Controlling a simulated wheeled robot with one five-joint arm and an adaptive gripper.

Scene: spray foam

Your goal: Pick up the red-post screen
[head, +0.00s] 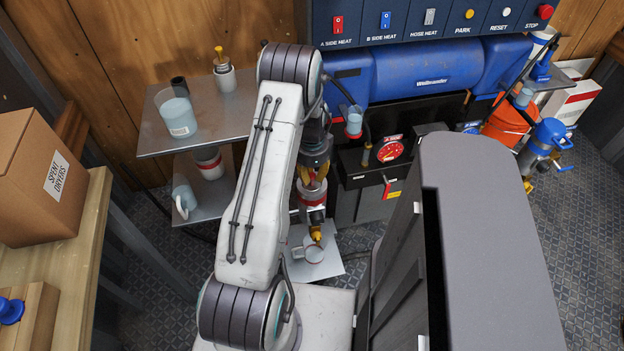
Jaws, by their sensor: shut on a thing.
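My gripper (314,178) is in the middle of the view, pointing down and partly hidden behind my own arm. It is shut on a small cylinder (312,196) with red and white bands, held upright. A brass-coloured tip (316,233) shows below the cylinder, above a white mug (313,253). I cannot make out a red post on the held thing, so I cannot tell if it is the red-post screen. A similar red-banded canister (208,163) sits on the lower shelf, its upper part hidden. A yellow-post canister (223,74) stands on the upper shelf.
The metal upper shelf (205,105) also holds a beaker (176,113). A red gauge (390,150) and a blue tank (428,75) are behind. A cardboard box (42,178) stands on the left bench. A large grey cabinet (490,240) blocks the right. A blue-topped can (545,145) is far right.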

